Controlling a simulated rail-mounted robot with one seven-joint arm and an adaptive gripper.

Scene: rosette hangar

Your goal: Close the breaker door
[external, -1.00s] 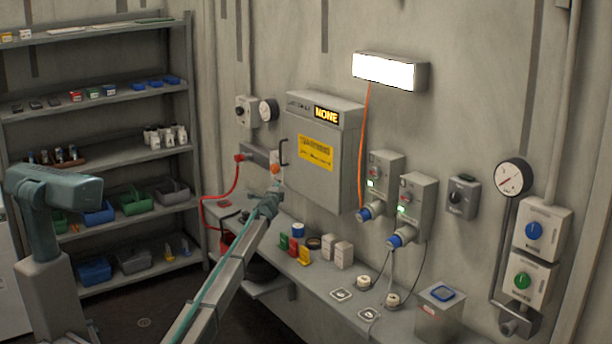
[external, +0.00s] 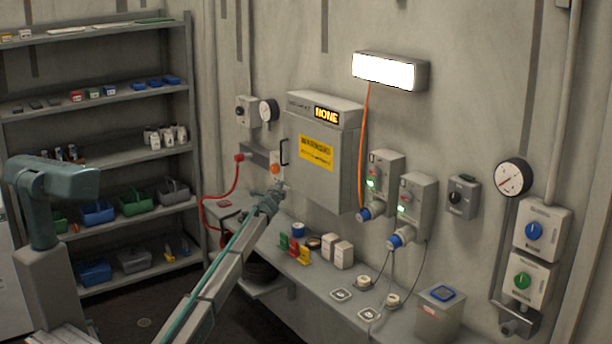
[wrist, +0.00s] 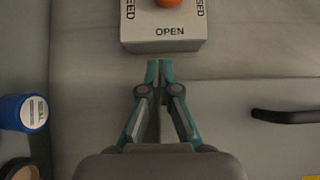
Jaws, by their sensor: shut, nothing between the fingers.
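The breaker box (external: 352,160) is a grey cabinet on the wall with a lit "NONE" display. Its grey door (external: 313,182) carries a yellow label and a dark handle (external: 284,152) on the left edge. The door looks flush or nearly flush; I cannot tell if a small gap remains. In the wrist view the handle (wrist: 290,117) lies to the right, apart from my fingers. My gripper (wrist: 160,68) is shut and empty, its tips just below a small box (wrist: 165,40) marked "OPEN".
An orange knob (external: 275,169) sits on the small box left of the door. A workbench (external: 330,290) below holds tape rolls and several small boxes. A red cable (external: 218,197) hangs left. Sockets with blue plugs (external: 402,237) are right of the cabinet.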

